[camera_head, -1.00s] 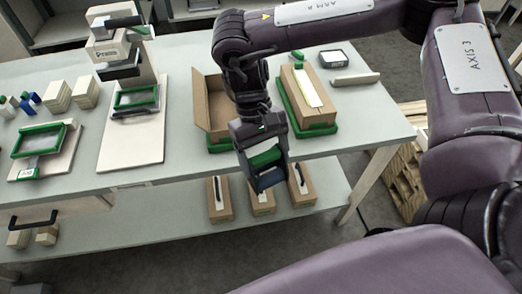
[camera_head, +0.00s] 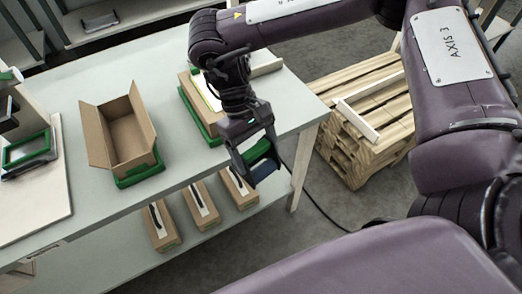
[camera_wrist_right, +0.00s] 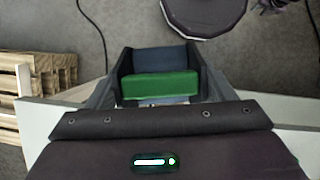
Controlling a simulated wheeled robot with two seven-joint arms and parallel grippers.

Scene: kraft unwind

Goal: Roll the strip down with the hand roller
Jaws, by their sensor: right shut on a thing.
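My right gripper (camera_head: 262,158) hangs just off the table's front edge, near the closed carton (camera_head: 189,93). It is shut on a green and dark-blue thing, which I take to be the hand roller; its green part (camera_wrist_right: 160,85) shows between the fingers in the right wrist view. Its rolling part is not clear. The pale strip (camera_head: 206,90) lies along the top of the closed carton, partly hidden by my right wrist. The carton sits in a green base (camera_head: 203,122). The roller is apart from the strip. My left gripper is not in view.
An open carton (camera_head: 113,152) stands left of the closed one on the table (camera_head: 75,215). Several small boxes (camera_head: 200,202) stand on the lower shelf. A wooden pallet stack (camera_head: 365,125) stands on the floor to the right. Bare table lies between the cartons.

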